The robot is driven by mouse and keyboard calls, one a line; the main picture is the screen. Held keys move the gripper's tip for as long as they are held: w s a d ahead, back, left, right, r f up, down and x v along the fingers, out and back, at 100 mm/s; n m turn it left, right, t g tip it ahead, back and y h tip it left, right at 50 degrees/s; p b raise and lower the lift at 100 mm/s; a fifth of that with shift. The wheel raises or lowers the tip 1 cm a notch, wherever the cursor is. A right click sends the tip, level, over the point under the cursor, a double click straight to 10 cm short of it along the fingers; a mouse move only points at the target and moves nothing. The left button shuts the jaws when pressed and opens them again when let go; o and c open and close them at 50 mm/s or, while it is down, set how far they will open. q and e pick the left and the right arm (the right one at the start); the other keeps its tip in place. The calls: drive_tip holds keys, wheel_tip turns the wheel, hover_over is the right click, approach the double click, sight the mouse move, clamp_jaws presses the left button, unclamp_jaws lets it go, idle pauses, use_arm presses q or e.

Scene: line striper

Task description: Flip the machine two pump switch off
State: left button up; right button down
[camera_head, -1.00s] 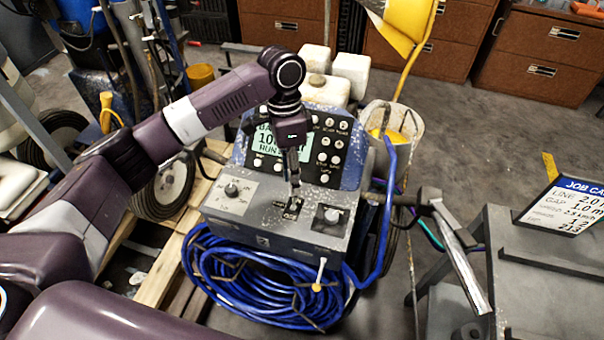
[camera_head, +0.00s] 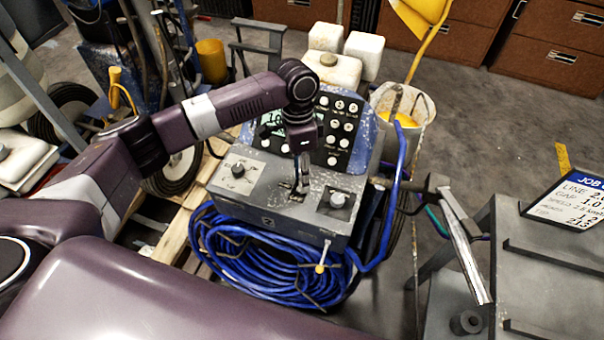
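The line striper's grey control box (camera_head: 285,225) stands in the middle of the head view, with a dial (camera_head: 238,170) on its left and another knob (camera_head: 338,200) on its right. A small dark switch plate (camera_head: 285,190) lies between them, mostly covered by my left gripper (camera_head: 301,190). The gripper points down there, its narrow fingers looking together with nothing visible held. I cannot tell whether the tip touches the switch or which way it is set. My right gripper is out of view.
A blue hose coil (camera_head: 250,270) hangs below the box. A handlebar with a metal lever (camera_head: 465,245) juts out at the right, beside a grey table (camera_head: 550,270) with a job card (camera_head: 580,205). White jugs (camera_head: 333,69) and a bucket (camera_head: 415,110) stand behind.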

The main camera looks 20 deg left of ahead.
use_arm(q)
clamp_jaws()
drive_tip(key=shift+s+r+p, duration=0.15)
drive_tip(key=shift+r+p, duration=0.1)
drive_tip(key=shift+p, duration=0.45)
drive_tip(key=t+p, duration=0.2)
drive_tip(key=s+t+p, duration=0.1)
drive_tip(key=p, duration=0.2)
drive_tip(key=shift+s+r+t, duration=0.2)
drive_tip(key=shift+t, duration=0.2)
drive_tip(key=shift+s+t+p, duration=0.15)
drive_tip(key=shift+t+p, duration=0.25)
drive_tip(key=shift+t, duration=0.1)
drive_tip(key=shift+s+f+t, duration=0.25)
drive_tip(key=shift+s+t, duration=0.05)
drive_tip(key=shift+t, duration=0.5)
drive_tip(key=shift+s+f+t, duration=0.2)
drive_tip(key=shift+s+t, duration=0.1)
drive_tip(key=shift+t, duration=0.7)
drive_tip(key=shift+s+m+t+h+b, duration=0.1)
drive_tip(key=shift+m+t+h+b, duration=0.2)
drive_tip(key=shift+t+b, duration=0.25)
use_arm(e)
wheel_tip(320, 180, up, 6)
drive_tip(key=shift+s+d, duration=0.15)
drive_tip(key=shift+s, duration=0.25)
use_arm(q)
drive_tip(key=shift+t, duration=0.25)
